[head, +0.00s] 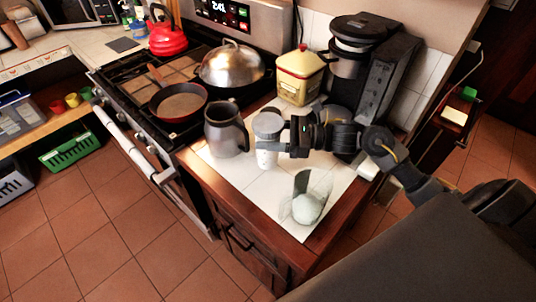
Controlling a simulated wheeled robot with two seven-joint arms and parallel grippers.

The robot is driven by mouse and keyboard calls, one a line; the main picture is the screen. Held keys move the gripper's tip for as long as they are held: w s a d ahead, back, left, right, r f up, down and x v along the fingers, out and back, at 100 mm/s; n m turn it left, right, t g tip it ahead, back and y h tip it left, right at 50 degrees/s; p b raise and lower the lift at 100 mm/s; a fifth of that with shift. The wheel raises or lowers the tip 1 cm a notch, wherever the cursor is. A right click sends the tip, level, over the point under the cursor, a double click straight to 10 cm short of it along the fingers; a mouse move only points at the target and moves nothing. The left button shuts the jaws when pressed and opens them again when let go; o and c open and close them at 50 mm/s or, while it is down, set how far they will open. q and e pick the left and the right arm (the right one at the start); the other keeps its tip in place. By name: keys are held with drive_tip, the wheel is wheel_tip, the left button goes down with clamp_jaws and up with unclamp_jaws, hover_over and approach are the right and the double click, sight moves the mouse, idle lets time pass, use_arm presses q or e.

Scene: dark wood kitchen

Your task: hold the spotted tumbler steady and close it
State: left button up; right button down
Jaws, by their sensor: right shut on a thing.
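The spotted tumbler (266,157) stands upright on the white-tiled counter, pale with a grey top part (267,124). It is too small here to tell whether the grey part is a lid seated fully on it. My right gripper (284,146) comes in from the right at the tumbler's side and is shut on it. The fingertips are partly hidden against the tumbler. My left gripper is not in view.
A dark grey pitcher (226,130) stands close left of the tumbler. A clear glass (318,182) holding a pale round thing is in front. Behind are a yellow-and-red canister (298,80) and a black coffee maker (375,75). The stove (130,85) is left.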

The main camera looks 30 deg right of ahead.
sight(266, 160)
drive_tip(key=shift+f, duration=0.95)
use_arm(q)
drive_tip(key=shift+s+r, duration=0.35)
use_arm(e)
drive_tip(key=shift+f, duration=0.15)
wheel_tip(266, 160, down, 4)
drive_tip(key=shift+r+p, duration=0.25)
drive_tip(key=shift+p, duration=0.45)
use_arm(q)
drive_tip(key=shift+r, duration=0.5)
use_arm(e)
drive_tip(key=shift+f, duration=0.15)
drive_tip(key=shift+f+b, duration=0.2)
drive_tip(key=shift+b, duration=0.2)
drive_tip(key=shift+c, duration=2.1)
unclamp_jaws()
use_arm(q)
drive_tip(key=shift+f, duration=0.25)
